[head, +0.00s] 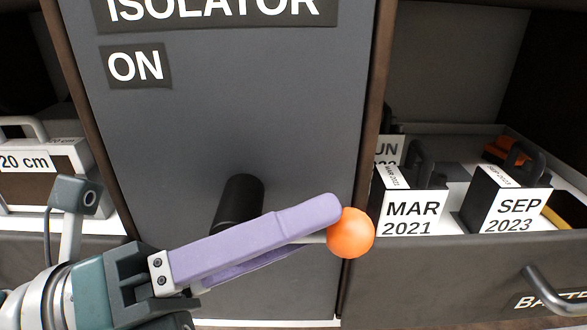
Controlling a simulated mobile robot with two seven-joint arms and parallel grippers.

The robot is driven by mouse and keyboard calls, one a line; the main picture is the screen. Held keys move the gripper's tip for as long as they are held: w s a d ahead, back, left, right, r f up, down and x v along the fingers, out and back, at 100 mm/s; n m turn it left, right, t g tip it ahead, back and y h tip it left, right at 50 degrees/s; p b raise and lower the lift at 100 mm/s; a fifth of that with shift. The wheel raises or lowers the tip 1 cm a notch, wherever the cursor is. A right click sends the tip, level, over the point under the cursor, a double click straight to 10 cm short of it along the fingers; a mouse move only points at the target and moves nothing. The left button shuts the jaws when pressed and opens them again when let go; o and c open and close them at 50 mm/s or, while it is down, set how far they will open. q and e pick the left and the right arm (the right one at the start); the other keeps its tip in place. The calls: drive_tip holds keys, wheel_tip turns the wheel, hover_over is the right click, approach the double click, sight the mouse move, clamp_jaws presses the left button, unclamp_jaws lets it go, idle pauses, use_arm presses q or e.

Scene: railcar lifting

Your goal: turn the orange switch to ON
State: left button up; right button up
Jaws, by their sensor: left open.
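The orange switch knob (350,233) is a ball at the right of a dark grey isolator panel (290,120). A short stretch of pale rod shows at its left side. A black cylindrical hub (238,202) stands out from the panel to the left of the knob. The ON label (136,66) is at the upper left of the panel. My left gripper (320,226) is open, with its purple fingers pointing right and their tips at the knob. The fingers hide most of the rod; I cannot tell whether they touch it. My right gripper is not in view.
An open drawer (440,262) on the right holds several dated blocks, including MAR 2021 (410,214) and SEP 2023 (507,206). Its metal handle (545,292) sticks out. A 20 cm case (50,165) sits on the left shelf. The panel above the hub is clear.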

use_arm(q)
drive_tip(key=shift+d, duration=0.1)
clamp_jaws()
idle(0.3)
drive_tip(key=shift+w, duration=0.1)
idle(1.0)
